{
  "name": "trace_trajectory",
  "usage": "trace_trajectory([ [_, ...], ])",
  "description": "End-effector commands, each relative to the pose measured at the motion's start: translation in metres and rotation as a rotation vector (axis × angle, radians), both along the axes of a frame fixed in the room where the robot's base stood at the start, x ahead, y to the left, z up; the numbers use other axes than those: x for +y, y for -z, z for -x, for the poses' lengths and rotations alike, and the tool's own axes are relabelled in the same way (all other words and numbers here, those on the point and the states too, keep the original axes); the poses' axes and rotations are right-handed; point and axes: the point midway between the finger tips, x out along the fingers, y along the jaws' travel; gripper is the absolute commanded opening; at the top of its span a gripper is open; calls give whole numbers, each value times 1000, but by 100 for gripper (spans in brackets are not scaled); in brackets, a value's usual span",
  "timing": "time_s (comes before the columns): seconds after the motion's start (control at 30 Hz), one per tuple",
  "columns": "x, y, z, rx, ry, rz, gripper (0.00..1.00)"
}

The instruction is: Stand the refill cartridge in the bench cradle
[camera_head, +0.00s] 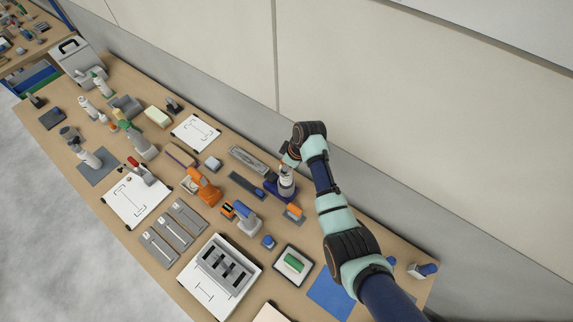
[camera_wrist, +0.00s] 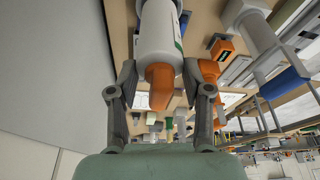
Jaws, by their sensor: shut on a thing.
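The refill cartridge is a white cylinder (camera_wrist: 160,35) with an orange nozzle (camera_wrist: 159,84) in the wrist view. My gripper (camera_wrist: 161,82) is shut on it, with one finger on each side near the nozzle end. In the head view my gripper (camera_head: 290,160) is near the bench's wall side, and the cartridge (camera_head: 286,178) shows below it. A dark blue part (camera_head: 284,194) shows at the cartridge's lower end; whether they touch is unclear. I cannot tell for certain which item is the bench cradle; a grey slotted block (camera_head: 222,266) stands on a white board at the front.
Close by are an orange-topped block (camera_head: 294,212), a dark blue bar (camera_head: 245,185), a grey tray (camera_head: 248,160) and a grey-and-blue tool (camera_head: 246,219). A green block (camera_head: 294,262) lies on a white tray. The wall runs behind my arm.

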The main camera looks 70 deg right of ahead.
Motion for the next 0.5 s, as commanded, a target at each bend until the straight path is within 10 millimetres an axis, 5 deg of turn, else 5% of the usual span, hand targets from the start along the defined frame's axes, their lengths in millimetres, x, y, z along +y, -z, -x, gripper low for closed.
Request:
trace_trajectory([
  [0.5, 0, 2, 0, -1, 0, 1, 0],
])
